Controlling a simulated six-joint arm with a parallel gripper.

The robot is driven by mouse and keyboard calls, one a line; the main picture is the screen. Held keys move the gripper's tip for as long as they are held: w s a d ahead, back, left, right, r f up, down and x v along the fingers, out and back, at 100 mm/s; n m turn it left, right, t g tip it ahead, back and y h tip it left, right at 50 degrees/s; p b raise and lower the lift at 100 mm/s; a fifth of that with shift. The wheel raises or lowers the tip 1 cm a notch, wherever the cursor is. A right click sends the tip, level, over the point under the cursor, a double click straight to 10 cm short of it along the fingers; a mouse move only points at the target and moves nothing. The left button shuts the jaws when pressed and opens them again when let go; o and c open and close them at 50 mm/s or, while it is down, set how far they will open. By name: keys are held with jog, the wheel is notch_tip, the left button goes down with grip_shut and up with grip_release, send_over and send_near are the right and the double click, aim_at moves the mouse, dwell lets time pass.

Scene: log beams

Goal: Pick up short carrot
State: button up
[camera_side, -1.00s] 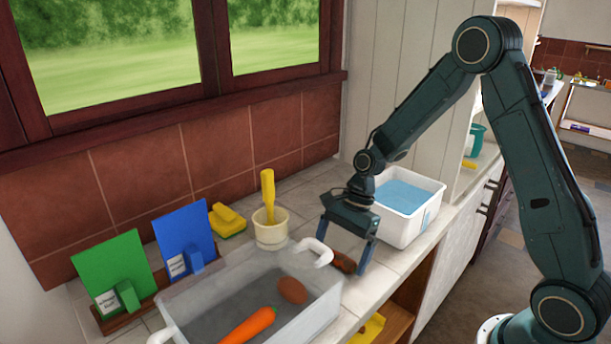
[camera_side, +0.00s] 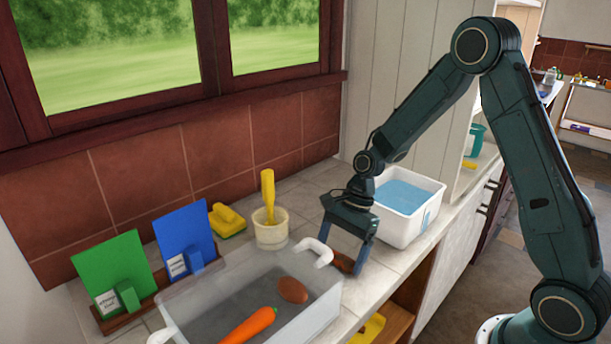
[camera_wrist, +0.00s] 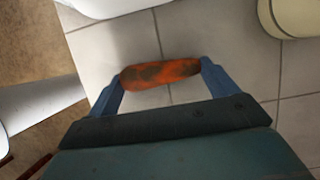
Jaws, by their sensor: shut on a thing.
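The short carrot (camera_wrist: 160,74) is orange with dark brown, dirty-looking patches. In the wrist view it lies crosswise between the two blue fingers of my gripper (camera_wrist: 163,77), one finger against each end. In the side view the carrot (camera_side: 341,262) is partly hidden behind a finger, low over the tiled counter beside the grey tub. My gripper (camera_side: 342,260) points down there and is shut on the carrot. I cannot tell whether the carrot touches the counter.
The grey tub (camera_side: 180,303) with a white handle (camera_side: 313,247) close to my gripper holds a long carrot (camera_side: 249,326) and a brown potato (camera_side: 293,290). A white basin of water (camera_side: 408,228) stands behind right. A cream pot (camera_side: 271,238) stands farther back. The counter's front edge is near.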

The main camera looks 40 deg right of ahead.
jog(key=shift+r, duration=0.1)
notch_tip(320, 180, up, 20)
dwell(0.7)
dwell(0.5)
jog(key=d+f, duration=0.3)
jog(key=d, duration=0.9)
jog(key=d+f, duration=0.3)
jog(key=d, duration=0.8)
jog(key=shift+s+d, duration=0.4)
jog(key=shift+s, duration=0.05)
jog(key=shift+f, duration=0.3)
jog(key=shift+f, duration=6)
jog(key=shift+f, duration=0.1)
